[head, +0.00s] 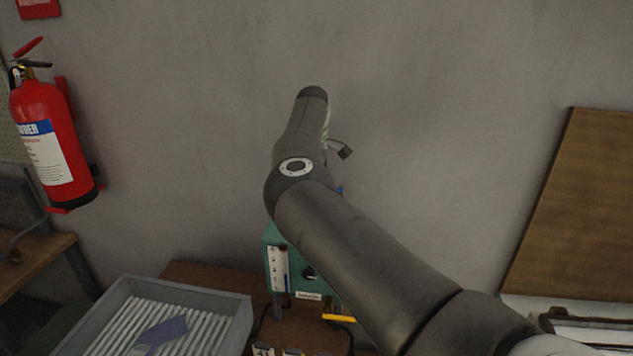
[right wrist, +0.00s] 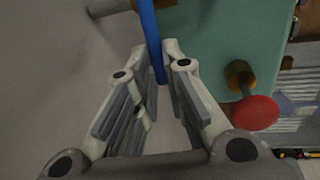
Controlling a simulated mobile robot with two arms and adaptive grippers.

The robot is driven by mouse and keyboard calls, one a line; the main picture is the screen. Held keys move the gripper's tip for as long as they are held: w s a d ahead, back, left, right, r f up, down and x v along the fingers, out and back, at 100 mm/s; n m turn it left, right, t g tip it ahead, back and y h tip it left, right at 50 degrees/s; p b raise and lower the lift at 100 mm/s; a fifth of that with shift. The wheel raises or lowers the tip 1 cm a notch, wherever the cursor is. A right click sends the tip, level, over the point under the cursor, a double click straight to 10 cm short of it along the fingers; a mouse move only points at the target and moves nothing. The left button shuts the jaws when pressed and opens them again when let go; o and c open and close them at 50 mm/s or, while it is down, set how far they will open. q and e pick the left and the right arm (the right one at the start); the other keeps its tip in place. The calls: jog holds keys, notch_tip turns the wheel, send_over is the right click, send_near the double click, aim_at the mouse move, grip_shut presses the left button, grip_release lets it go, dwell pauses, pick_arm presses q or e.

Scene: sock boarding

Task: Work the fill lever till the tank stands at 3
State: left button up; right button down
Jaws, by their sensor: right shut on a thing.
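The green tank unit (head: 274,240) stands against the wall, partly hidden behind my right arm in the head view. Its white gauge (head: 278,268) has numbered marks and a blue strip, too small to read the level surely. In the right wrist view the blue lever (right wrist: 151,38) runs down between the fingers of my right gripper (right wrist: 158,72), which is shut on it. The unit's green side (right wrist: 208,45) is just right of the lever. In the head view only a blue bit of the lever (head: 340,190) shows beside my arm. My left gripper is out of view.
A red knob (right wrist: 256,112) sticks out from the unit close to my right gripper. A grey tray (head: 240,318) with white ribs stands left of the unit. A yellow handle (head: 339,318) lies below it. A fire extinguisher (head: 50,140) hangs at the left.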

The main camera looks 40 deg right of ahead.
jog(key=c, duration=1.5)
grip_release()
notch_tip(320, 180, up, 12)
jog(key=s+a, duration=0.1)
jog(key=shift+s+a, duration=0.25)
jog(key=shift+a, duration=0.1)
jog(key=shift+f, duration=0.15)
